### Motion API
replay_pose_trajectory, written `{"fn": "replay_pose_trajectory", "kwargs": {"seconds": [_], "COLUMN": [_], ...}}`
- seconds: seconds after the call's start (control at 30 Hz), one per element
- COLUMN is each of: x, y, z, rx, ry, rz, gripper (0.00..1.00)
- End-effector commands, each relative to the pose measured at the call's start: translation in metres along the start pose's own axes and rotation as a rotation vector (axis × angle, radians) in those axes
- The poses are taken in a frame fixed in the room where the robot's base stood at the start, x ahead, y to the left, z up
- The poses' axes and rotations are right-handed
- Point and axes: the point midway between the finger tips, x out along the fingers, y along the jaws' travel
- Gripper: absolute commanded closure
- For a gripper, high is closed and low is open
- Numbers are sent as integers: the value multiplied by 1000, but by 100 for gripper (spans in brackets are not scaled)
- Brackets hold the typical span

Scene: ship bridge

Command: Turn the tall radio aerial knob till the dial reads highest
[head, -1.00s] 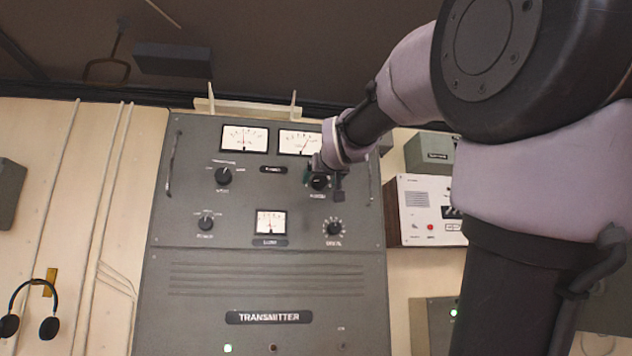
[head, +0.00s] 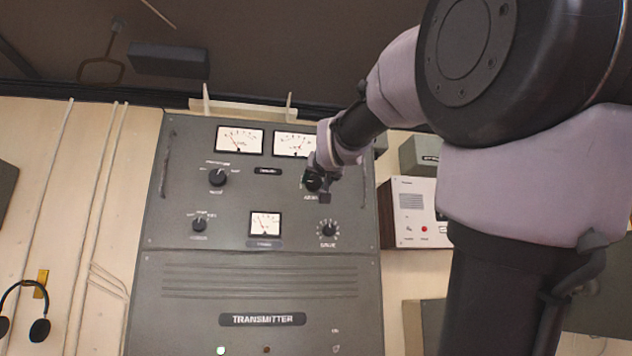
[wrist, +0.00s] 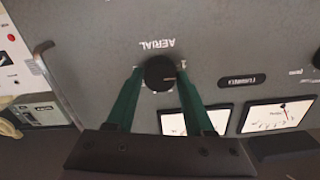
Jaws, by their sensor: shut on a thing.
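The black aerial knob (wrist: 160,73) sits under its AERIAL label, which reads upside down in the wrist view. My gripper (wrist: 159,78) has its two green fingers on either side of the knob, shut on it. In the head view my gripper (head: 314,180) covers most of the knob on the grey transmitter panel (head: 190,260). The upper left dial (head: 240,139) has its needle leaning left. The upper right dial (head: 294,144) is partly behind my wrist, its needle leaning right. The lower dial (head: 265,224) has its needle leaning left. Their small print is unreadable.
Other black knobs stand at upper left (head: 217,177), lower left (head: 200,223) and lower right (head: 328,230) of the panel. A handle (wrist: 52,85) is near the panel edge. A white-faced unit (head: 413,212) is to the right. Headphones (head: 40,329) hang at left.

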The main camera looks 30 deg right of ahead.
Motion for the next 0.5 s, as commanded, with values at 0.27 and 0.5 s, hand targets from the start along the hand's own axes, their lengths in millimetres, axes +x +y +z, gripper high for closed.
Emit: {"fn": "replay_pose_trajectory", "kwargs": {"seconds": [0.27, 0.5], "x": [0, 0], "y": [0, 0], "z": [0, 1], "rx": [221, 375], "ry": [-1, -1], "rz": [1, 1], "gripper": [100, 100]}}
